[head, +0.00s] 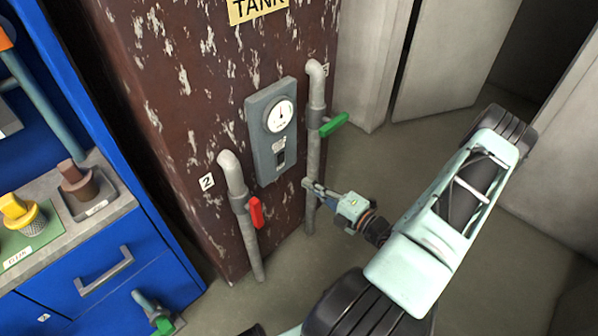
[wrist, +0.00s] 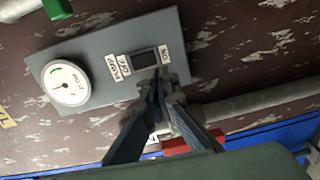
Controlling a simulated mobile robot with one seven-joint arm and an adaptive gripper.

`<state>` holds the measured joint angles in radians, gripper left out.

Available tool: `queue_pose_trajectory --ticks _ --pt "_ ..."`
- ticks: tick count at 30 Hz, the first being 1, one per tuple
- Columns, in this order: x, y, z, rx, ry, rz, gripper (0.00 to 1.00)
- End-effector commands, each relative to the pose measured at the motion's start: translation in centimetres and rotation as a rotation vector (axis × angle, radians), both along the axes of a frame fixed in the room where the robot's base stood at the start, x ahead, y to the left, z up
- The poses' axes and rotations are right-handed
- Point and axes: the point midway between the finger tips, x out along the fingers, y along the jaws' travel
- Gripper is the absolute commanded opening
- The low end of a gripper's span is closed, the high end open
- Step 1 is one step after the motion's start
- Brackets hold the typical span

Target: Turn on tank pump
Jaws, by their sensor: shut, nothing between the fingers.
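The grey pump panel (head: 262,150) is mounted on the rusty brown tank (head: 180,110), under a yellow TANK sign (head: 258,8). It carries a round white gauge (head: 281,115) and a dark rocker switch (head: 281,150) below the gauge. In the wrist view the switch (wrist: 145,59) sits between OFF and ON labels, with a PUMP label beyond OFF; I cannot tell its position. My gripper (head: 307,184) is shut and empty, just right of and below the panel in the head view. In the wrist view its fingertips (wrist: 165,78) are close to the ON end; contact is unclear.
A pipe with a green-handled valve (head: 333,125) runs right of the panel, close to my gripper. A pipe with a red-handled valve (head: 256,212) stands at its lower left. A blue cabinet (head: 110,265) is at left. Open floor (head: 400,165) lies right of the tank.

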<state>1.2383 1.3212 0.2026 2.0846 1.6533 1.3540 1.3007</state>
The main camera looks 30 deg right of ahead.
Motion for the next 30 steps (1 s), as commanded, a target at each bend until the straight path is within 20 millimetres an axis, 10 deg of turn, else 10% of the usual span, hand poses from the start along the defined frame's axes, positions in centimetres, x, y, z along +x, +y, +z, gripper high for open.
queue_pose_trajectory --ticks 9,30 --pt "-4.3 -1.7 -0.5 0.0 0.0 -0.002 0.0" --pt "-4.6 -1.4 -0.4 -0.018 0.0 0.022 0.0"
